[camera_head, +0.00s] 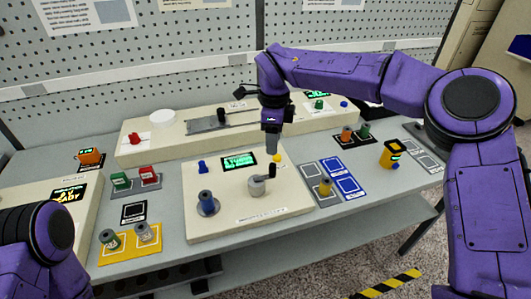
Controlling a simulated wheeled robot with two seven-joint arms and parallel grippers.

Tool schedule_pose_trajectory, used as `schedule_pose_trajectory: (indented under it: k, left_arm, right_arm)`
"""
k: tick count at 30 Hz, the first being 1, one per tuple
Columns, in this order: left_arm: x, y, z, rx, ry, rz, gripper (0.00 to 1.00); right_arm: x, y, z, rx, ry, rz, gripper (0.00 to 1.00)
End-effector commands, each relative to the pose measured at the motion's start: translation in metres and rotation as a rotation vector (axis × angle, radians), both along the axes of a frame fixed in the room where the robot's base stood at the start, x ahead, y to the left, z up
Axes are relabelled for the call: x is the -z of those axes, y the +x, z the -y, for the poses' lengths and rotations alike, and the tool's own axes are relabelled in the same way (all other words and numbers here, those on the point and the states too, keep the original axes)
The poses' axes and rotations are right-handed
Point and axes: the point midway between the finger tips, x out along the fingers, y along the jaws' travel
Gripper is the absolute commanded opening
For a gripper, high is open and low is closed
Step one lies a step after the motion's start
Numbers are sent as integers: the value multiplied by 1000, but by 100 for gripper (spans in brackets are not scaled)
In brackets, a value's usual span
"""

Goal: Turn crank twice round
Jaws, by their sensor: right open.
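The crank (257,187) is a grey hub on the front panel of the cream winding box (225,223). Its dark upright handle (273,170) stands at the hub's right. My right gripper (272,150) points down just above and behind the handle, appearing apart from it. It is open, though its finger gap is hard to see. A blue spool (206,201) stands on the box left of the crank. A green-lit display (239,162) is behind the crank. Only a link of my left arm shows at lower left; its gripper is out of view.
A blue-marked tray (348,187) lies to the right, with a yellow-banded device (391,154) beyond. A yellow mat (118,254) holds two spools at left. A longer cream box (170,153) stands behind.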

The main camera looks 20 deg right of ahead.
Motion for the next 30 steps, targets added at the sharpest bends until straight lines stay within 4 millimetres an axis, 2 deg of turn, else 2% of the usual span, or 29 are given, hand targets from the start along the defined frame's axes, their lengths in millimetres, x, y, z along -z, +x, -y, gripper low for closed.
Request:
schedule_pose_trajectory:
  k: [5, 13, 18, 22, 28, 29, 30]
  left_arm:
    - [-4, 0, 0, 0, 0, -1, 0]
    - [-20, -1, 0, 0, 0, -2, 0]
    - [-26, 0, 0, 0, 0, -1, 0]
    - [-26, 0, 0, 0, 0, -1, 0]
    - [-26, 0, 0, 0, 0, -1, 0]
    - [-26, 0, 0, 0, 0, -1, 0]
    - [-26, 0, 0, 0, 0, -1, 0]
  right_arm:
    - [9, -1, -2, -5, 1, 0, 48]
    - [68, 0, -6, -12, 0, -4, 48]
    - [95, 0, -6, -9, 1, -1, 48]
    - [104, 0, -5, -8, 1, 0, 48]
    - [105, 0, -4, -6, 1, 0, 48]
    - [105, 0, -4, -6, 1, 0, 45]
    - [105, 0, -4, -6, 1, 0, 32]
